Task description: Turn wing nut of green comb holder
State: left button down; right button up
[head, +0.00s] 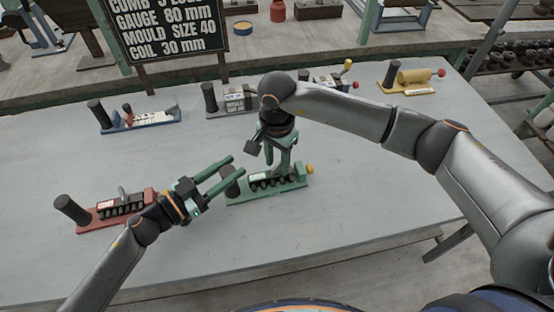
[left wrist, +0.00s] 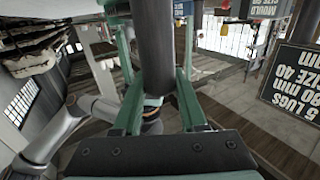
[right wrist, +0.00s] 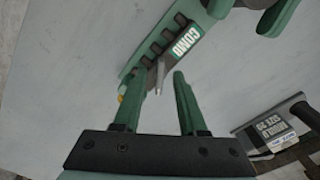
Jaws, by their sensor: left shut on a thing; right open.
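The green comb holder (head: 240,198) lies on the grey table, with a row of dark lugs, a COMB label and a yellow knob (head: 310,168) at its right end. My left gripper (head: 229,172) is shut on its dark upright post, which stands between the fingers in the left wrist view (left wrist: 155,55). The grey wing nut (right wrist: 160,76) shows in the right wrist view, beside the lugs. My right gripper (right wrist: 157,80) is open above the holder, its fingertips on either side of the wing nut; contact cannot be told. In the head view the right gripper hides the nut.
A red holder (head: 140,205) lies to the left, close to my left arm. Blue (head: 165,118), grey (head: 213,112) and yellow (head: 390,87) holders stand along the back. A dark sign (head: 170,55) stands at the back left. The table's front right is clear.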

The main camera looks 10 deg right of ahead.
jog(key=shift+c, duration=0.3)
grip_shut()
jog(key=shift+m, duration=0.3)
jog(key=m, duration=0.3)
jog(key=shift+w+m, duration=0.1)
jog(key=shift+m, duration=0.3)
jog(key=m, duration=0.4)
jog(key=shift+m, duration=0.3)
jog(key=m, duration=0.6)
jog(key=shift+w+r, duration=0.1)
jog(key=m, duration=0.6)
jog(key=shift+d+m, duration=0.1)
jog(key=shift+m, duration=0.3)
